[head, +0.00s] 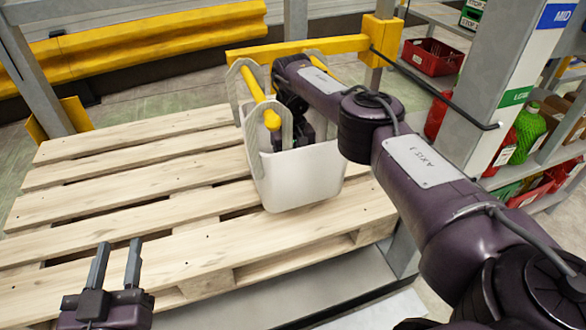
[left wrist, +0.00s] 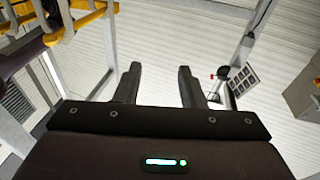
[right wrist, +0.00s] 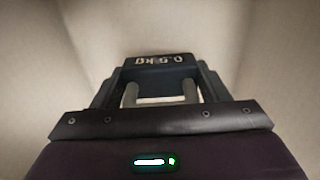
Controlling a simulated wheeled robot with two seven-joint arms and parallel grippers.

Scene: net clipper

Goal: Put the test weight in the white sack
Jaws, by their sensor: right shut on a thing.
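The white sack (head: 305,178) hangs with its grey straps over yellow bars at the edge of the wooden pallet. My right arm reaches down into it, and the sack's front wall hides the fingertips in the head view. In the right wrist view my right gripper (right wrist: 160,92) is shut on the handle of the test weight, a dark block (right wrist: 158,62) with pale lettering, with pale sack walls all around. Whether the weight touches the sack's bottom I cannot tell. My left gripper (head: 117,265) is open and empty over the pallet's near left corner.
The wooden pallet (head: 130,185) is bare to the left of the sack. A yellow frame arm (head: 285,50) and a grey post (head: 510,90) stand behind and right. Shelves with a red bin (head: 433,57) and green and red bottles are at the right.

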